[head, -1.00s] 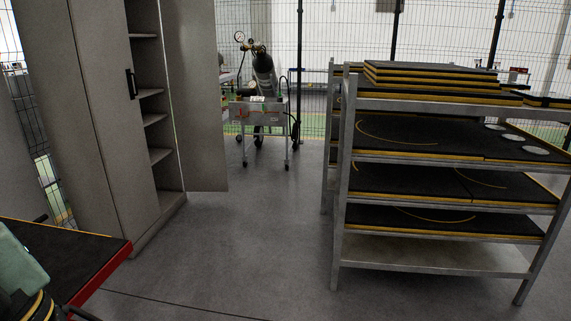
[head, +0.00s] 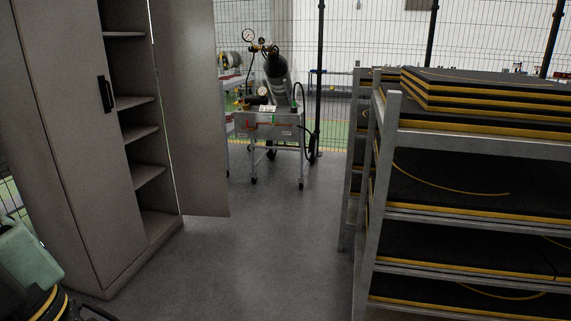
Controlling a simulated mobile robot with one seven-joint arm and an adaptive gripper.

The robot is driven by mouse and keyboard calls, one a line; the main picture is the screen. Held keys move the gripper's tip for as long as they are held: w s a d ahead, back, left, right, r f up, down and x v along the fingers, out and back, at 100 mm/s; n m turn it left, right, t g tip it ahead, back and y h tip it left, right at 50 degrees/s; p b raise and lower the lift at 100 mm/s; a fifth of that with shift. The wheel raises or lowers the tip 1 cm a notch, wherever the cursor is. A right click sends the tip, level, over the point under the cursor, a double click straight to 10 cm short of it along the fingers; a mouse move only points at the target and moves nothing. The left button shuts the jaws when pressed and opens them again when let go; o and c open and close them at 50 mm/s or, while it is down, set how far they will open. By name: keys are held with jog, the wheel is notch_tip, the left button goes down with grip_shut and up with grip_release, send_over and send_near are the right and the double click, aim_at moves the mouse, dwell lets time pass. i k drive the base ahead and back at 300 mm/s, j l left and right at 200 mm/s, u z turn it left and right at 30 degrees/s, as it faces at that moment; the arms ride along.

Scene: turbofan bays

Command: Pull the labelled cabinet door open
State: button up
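A tall grey cabinet (head: 75,150) stands at the left in the head view. Its left door is shut and carries a black vertical bar handle (head: 106,94) near its right edge. Its right door (head: 190,110) stands swung open toward the right, and bare shelves (head: 138,135) show between the two. I can make out no label on either door. Parts of my own arm show at the lower left corner, but my gripper is not in view.
A metal rack (head: 384,150) with black, yellow-edged mats on its shelves fills the right side. A cart (head: 270,122) with a gas cylinder (head: 278,75) and gauges stands behind, before a mesh fence. Clear grey floor (head: 265,240) lies between cabinet and rack.

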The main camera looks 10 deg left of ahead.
aim_at(62, 41)
jog(key=i+u, duration=0.25)
jog(key=i, duration=0.45)
jog(key=i+l+u, duration=0.2)
jog(key=i, duration=0.5)
jog(key=i+u, duration=0.2)
jog(key=u, duration=0.2)
jog(key=i+u, duration=0.15)
jog(key=u, duration=0.25)
jog(key=i+l+u, duration=0.1)
jog(key=u, duration=0.3)
jog(key=i+u, duration=0.1)
jog(key=u, duration=0.15)
jog(key=i+z, duration=0.25)
jog(key=i, duration=0.35)
jog(key=i+j+z, duration=0.1)
jog(key=i+z, duration=0.15)
jog(key=i, duration=0.3)
jog(key=i+j+z, duration=0.2)
jog(key=i, duration=0.35)
